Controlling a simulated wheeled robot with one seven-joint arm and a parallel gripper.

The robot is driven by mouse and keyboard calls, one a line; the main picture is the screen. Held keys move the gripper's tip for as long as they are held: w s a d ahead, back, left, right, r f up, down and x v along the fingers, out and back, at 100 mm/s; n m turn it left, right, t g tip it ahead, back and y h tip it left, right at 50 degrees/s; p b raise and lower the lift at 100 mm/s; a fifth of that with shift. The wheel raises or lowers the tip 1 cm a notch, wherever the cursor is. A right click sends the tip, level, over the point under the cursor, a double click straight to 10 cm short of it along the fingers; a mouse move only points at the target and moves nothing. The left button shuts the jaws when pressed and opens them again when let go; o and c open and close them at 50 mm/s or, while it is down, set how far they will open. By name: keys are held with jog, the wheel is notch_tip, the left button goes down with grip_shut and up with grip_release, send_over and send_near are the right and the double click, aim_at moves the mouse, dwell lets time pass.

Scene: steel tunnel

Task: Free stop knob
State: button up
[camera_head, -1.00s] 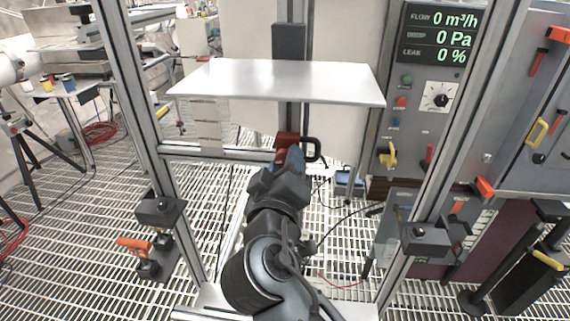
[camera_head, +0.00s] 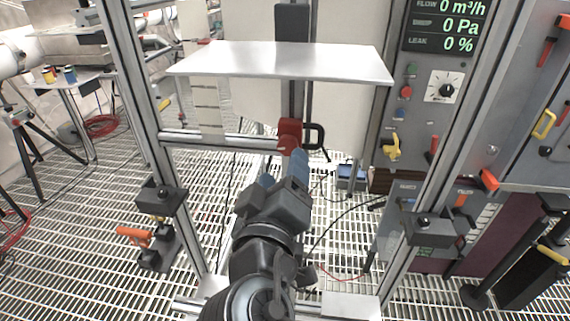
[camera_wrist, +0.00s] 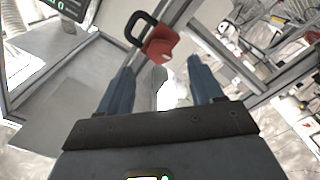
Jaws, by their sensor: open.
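A red block (camera_head: 289,131) with a rounded red knob-like part on its lower front sits on the upright post below the white shelf. A black loop handle (camera_head: 314,136) sticks out to its right. I cannot tell for sure which part is the stop knob. My gripper (camera_head: 282,171) is open and empty, just below and in front of the red block, its blue fingers pointing up at it. In the wrist view the red block (camera_wrist: 160,44) lies beyond the fingertips, roughly centred between them, and appears apart from both fingers.
The white shelf (camera_head: 285,61) hangs above the red block. Metal posts stand on both sides, with black clamps (camera_head: 161,196) on them. A control panel (camera_head: 425,110) with a yellow lever is at the right. The grated floor is open below.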

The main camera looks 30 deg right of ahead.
jog(key=shift+s+a, duration=0.35)
jog(key=shift+s, duration=0.15)
jog(key=s+d+f+n+y, duration=0.1)
jog(key=s+f+n+y, duration=0.3)
jog(key=s+f+y, duration=0.85)
jog(key=s+d+m+h, duration=0.1)
jog(key=s+d+m, duration=0.1)
jog(key=s, duration=0.8)
jog(key=s+d+r+m+h, duration=0.1)
jog(key=s+m, duration=0.3)
jog(key=s, duration=0.6)
jog(key=shift+s+d+r, duration=0.25)
jog(key=shift+s+d, duration=0.1)
jog(key=shift+d, duration=0.1)
